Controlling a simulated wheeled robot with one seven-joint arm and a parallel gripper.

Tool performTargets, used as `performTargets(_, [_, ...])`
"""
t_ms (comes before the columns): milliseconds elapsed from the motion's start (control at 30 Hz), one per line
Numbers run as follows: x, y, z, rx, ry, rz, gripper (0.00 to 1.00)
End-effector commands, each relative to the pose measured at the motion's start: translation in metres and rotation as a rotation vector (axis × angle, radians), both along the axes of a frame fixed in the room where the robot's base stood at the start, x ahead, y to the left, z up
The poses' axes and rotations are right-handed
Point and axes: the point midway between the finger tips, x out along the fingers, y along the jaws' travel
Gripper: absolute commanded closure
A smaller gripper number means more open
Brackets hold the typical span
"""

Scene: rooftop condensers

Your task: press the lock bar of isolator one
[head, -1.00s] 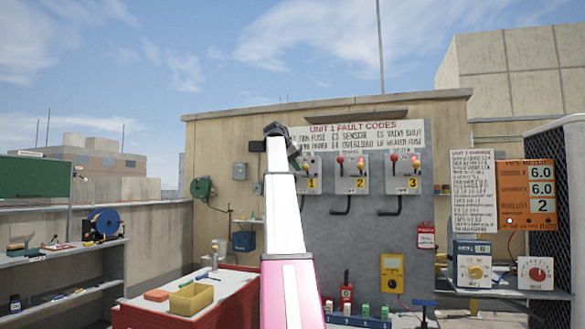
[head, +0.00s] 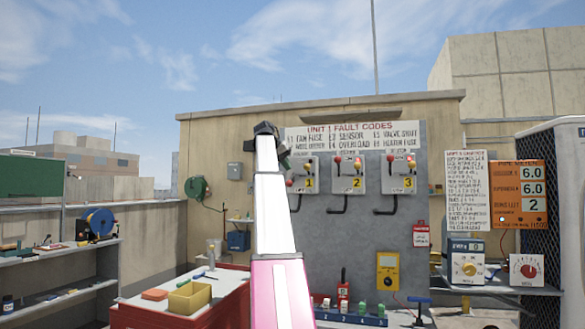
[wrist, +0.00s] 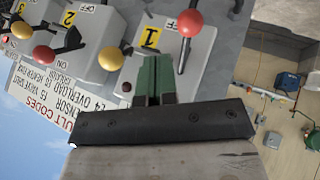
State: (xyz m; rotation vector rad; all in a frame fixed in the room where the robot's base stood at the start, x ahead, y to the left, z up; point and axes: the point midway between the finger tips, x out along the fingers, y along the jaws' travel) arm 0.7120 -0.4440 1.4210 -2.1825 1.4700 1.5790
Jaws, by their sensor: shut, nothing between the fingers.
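Isolator one (head: 302,176) is a grey box with a yellow "1" label, leftmost of three on the grey panel. In the wrist view, its face (wrist: 187,62) appears upside down behind my fingers, with a red-knobbed lever (wrist: 190,22) beside the label. My gripper (wrist: 154,82) has green fingers, shut and empty, pointing at the lower part of the box as pictured. I cannot tell whether they touch it. In the head view, my gripper is mostly behind my arm, at the left of isolator one. I cannot make out the lock bar clearly; my fingers may hide it.
Isolator two (head: 350,176) and isolator three (head: 398,174) stand to the right. The fault-code sign (head: 355,136) is just above. A green hose reel (head: 197,188) is on the wall at left. A red workbench (head: 150,316) is below left.

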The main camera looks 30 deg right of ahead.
Motion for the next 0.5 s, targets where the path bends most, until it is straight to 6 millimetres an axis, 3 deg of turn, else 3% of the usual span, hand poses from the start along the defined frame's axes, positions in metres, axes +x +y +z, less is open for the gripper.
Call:
performTargets(300, [-0.001, 0.043, 0.054, -0.001, -0.002, 0.002, 1.00])
performTargets(500, [-0.002, 0.054, 0.067, -0.001, 0.000, -0.001, 1.00])
